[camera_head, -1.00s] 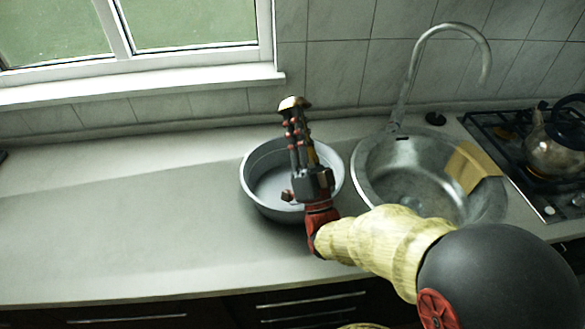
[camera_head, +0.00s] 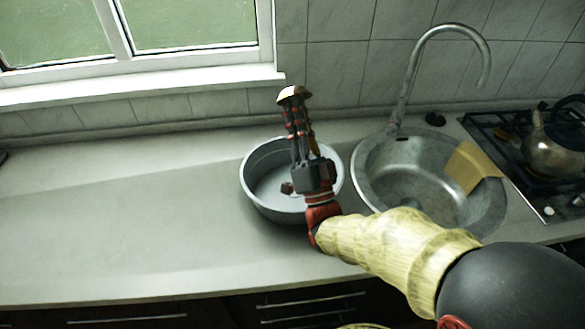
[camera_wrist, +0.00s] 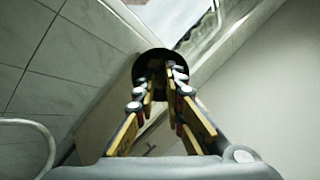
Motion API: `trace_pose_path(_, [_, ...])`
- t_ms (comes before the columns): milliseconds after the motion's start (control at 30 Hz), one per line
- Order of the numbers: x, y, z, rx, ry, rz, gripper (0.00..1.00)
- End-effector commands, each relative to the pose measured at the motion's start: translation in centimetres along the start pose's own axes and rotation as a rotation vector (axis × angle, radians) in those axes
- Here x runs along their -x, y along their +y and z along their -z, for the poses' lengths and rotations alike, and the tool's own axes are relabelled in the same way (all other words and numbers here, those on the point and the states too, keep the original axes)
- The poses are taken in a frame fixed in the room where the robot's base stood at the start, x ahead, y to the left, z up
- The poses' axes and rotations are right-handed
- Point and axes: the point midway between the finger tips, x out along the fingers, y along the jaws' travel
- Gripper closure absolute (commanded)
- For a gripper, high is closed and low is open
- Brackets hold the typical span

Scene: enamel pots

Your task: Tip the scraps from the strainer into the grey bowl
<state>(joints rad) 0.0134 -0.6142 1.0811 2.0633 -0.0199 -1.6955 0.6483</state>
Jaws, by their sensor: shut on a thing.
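The grey bowl (camera_head: 256,203) stands upright on the counter, left of the sink. My gripper (camera_head: 297,104) reaches up across the bowl in the head view, its fingers pointing toward the wall. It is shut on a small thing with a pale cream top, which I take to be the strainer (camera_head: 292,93). In the wrist view, the strainer (camera_wrist: 139,70) shows as a dark round shape at the fingertips. Its inside cannot be made out. A small brown lump (camera_head: 287,188) shows against the bowl's inside, left of my gripper; it looks like scraps.
The steel sink (camera_head: 400,185) with its tall tap (camera_head: 411,75) lies right of the bowl, with a yellowish cloth (camera_head: 470,167) over its edge. A kettle (camera_head: 555,150) stands on the hob at far right. The counter (camera_head: 110,220) left of the bowl is clear.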

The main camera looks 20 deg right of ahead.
Motion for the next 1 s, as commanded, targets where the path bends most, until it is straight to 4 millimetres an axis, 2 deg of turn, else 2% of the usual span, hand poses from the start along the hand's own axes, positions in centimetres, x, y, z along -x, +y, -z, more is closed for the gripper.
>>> trace_pose_path(67, [1.4, 1.1, -1.5, 0.0, -0.011, -0.008, 1.0])
trace_pose_path(133, [2.0, 1.4, -1.9, 0.0, -0.008, -0.006, 1.0])
trace_pose_path(467, [1.9, 1.3, -1.8, 0.0, -0.014, -0.01, 1.0])
trace_pose_path(833, [2.5, 2.1, -2.9, 0.0, -0.246, -0.179, 1.0])
trace_pose_path(1000, [6.3, 5.3, -7.3, 0.001, -0.44, -0.322, 1.0])
